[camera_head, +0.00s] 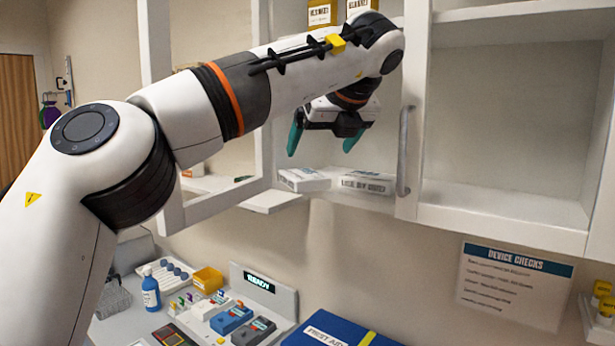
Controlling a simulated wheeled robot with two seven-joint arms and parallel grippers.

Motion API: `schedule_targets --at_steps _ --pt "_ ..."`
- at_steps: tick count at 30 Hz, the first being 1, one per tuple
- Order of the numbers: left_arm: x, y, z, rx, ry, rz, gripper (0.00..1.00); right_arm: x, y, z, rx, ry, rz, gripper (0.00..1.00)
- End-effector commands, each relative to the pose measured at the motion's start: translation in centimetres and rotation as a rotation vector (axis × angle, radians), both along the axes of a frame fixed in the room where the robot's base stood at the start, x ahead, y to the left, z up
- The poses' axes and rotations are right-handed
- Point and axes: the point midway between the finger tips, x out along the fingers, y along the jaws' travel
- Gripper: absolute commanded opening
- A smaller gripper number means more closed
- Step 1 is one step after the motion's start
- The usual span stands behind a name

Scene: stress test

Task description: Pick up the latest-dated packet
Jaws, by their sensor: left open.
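My left gripper (324,143) has two teal fingertips spread apart and pointing down. It is open and empty, above two white packets in the open wall cabinet. One packet (303,179) lies on the lower shelf at the left, with dark marks too small to read. The other packet (366,184) lies to its right, its front edge bearing dark print that I cannot read surely. Two packets with yellow-brown parts and white labels, one (321,14) at the left and one (360,6) at the right, stand on the upper shelf, partly cut off or hidden. My right gripper is not in view.
The cabinet door frame with a grey handle (404,150) stands close right of the packets. An empty cabinet bay (505,130) is farther right. Below are a counter with a blue bottle (151,290), a READY device (262,284) and a blue first-aid box (335,333).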

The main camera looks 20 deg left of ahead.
Motion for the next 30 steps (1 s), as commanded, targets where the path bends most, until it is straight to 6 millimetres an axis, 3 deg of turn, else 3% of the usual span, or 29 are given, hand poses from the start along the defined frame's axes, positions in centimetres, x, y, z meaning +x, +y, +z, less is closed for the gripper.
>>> schedule_targets --at_steps 4,8,11,18,24,30 --pt "1.5 1.3 -1.7 0.0 0.004 0.001 0.91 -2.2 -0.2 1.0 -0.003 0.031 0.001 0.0" --pt "2.2 1.9 -2.7 -0.001 0.001 0.001 0.91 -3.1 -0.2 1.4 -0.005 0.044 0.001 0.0" --pt "2.6 2.2 -3.1 0.0 0.001 0.001 0.91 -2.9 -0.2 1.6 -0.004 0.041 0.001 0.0" --pt "4.5 3.9 -4.9 0.001 0.004 0.001 0.91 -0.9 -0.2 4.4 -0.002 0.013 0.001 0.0" --pt "5.4 4.6 -6.4 -0.001 0.0 0.001 0.91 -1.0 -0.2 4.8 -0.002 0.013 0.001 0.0" --pt "5.4 4.6 -6.6 -0.001 -0.001 0.0 0.91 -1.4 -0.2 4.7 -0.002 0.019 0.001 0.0"
